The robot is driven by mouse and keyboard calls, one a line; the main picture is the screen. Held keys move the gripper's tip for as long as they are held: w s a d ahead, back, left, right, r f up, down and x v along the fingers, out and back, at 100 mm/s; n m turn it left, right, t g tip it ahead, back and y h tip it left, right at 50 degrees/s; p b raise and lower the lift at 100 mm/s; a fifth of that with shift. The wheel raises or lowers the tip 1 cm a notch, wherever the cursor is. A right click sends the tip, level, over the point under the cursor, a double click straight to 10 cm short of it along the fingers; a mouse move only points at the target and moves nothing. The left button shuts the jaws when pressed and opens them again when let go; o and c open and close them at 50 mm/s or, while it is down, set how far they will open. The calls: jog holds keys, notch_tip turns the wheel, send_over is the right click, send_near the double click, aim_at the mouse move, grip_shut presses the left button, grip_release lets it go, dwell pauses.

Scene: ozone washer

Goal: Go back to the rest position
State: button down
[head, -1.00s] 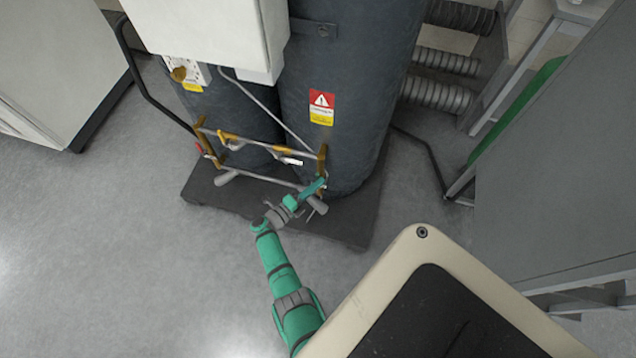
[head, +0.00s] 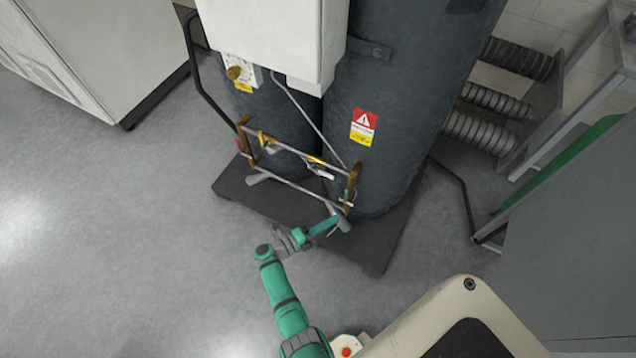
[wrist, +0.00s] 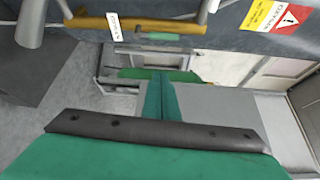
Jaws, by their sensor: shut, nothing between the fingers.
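My gripper (head: 325,226) is in front of the ozone washer, close to the lower right end of its pipe frame (head: 306,157). Its green fingers are together and hold nothing; they also show in the wrist view (wrist: 161,98). The washer's two dark cylinders (head: 400,110) stand on a dark base plate (head: 380,245). A brass-coloured pipe piece with a white tag (wrist: 140,24) runs across the top of the wrist view. From these views I cannot tell whether my fingertips touch the frame.
A white box (head: 270,40) is mounted on the cylinders. A pale cabinet (head: 90,55) stands at the upper left. Ribbed hoses (head: 480,132) and a grey panel (head: 570,240) are on the right. The floor (head: 130,240) at the left is clear.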

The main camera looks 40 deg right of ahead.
jog(key=s+a+r+m+t+y, duration=0.8)
jog(key=s+a+r+m, duration=0.2)
jog(key=a+r+m, duration=0.4)
jog(key=s+a+r+m+t+y, duration=0.8)
jog(key=s+a+r+m, duration=0.3)
jog(key=a+r+m, duration=0.4)
jog(key=m+y, duration=0.1)
jog(key=m, duration=0.4)
jog(key=shift+a+r, duration=0.15)
jog(key=shift+a, duration=0.2)
jog(key=shift+t, duration=0.3)
